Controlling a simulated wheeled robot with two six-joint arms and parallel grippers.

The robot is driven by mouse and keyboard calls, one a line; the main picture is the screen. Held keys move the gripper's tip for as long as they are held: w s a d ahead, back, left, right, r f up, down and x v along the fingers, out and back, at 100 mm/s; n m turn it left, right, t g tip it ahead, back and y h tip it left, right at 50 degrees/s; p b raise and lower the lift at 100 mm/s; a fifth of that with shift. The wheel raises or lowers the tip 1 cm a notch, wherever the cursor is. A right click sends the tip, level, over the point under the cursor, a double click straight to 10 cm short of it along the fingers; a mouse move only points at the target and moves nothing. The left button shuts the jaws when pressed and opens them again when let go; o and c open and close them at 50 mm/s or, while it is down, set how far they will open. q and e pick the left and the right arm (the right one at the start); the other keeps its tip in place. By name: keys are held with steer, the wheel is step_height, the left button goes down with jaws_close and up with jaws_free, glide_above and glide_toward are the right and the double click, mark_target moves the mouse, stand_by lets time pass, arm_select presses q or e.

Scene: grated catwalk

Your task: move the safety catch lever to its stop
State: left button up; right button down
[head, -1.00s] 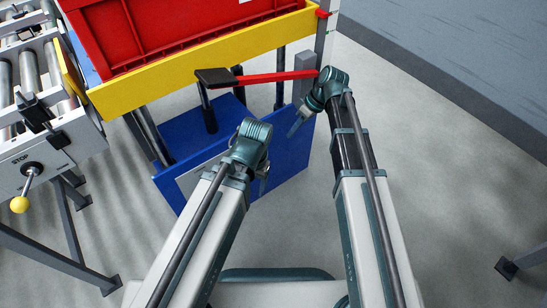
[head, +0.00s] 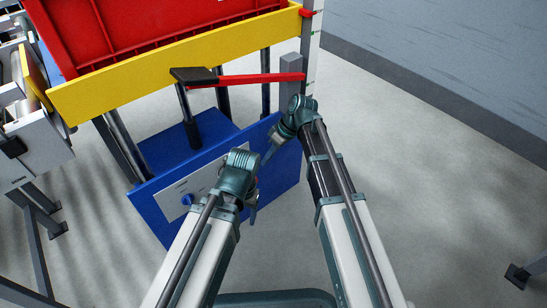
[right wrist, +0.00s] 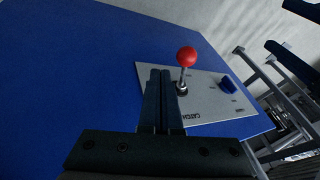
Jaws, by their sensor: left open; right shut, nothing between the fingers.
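The safety catch lever is a short metal stem with a red ball knob (right wrist: 187,57), standing on a grey plate (right wrist: 207,111) marked CATCH in the right wrist view. In the head view the plate (head: 172,201) is on the blue front panel, and my left gripper covers most of the lever. My right gripper (right wrist: 161,74) is shut and empty, its fingertips just left of the stem in the wrist view; I cannot tell if they touch it. In the head view my right gripper (head: 268,158) points down-left towards the plate. My left gripper (head: 252,207) is open in front of the panel.
A blue knob (right wrist: 227,83) sits on the same plate. Above are a black pedal-like pad (head: 194,76) with a red bar (head: 262,78), a yellow beam (head: 150,78) and a red bin (head: 130,30).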

arm_select(q)
steer(key=shift+f+b, duration=0.7)
steer(key=shift+f, duration=0.45)
arm_select(e)
steer(key=shift+s+a+f, duration=1.15)
steer(key=shift+s, duration=0.15)
steer(key=shift+s, duration=0.1)
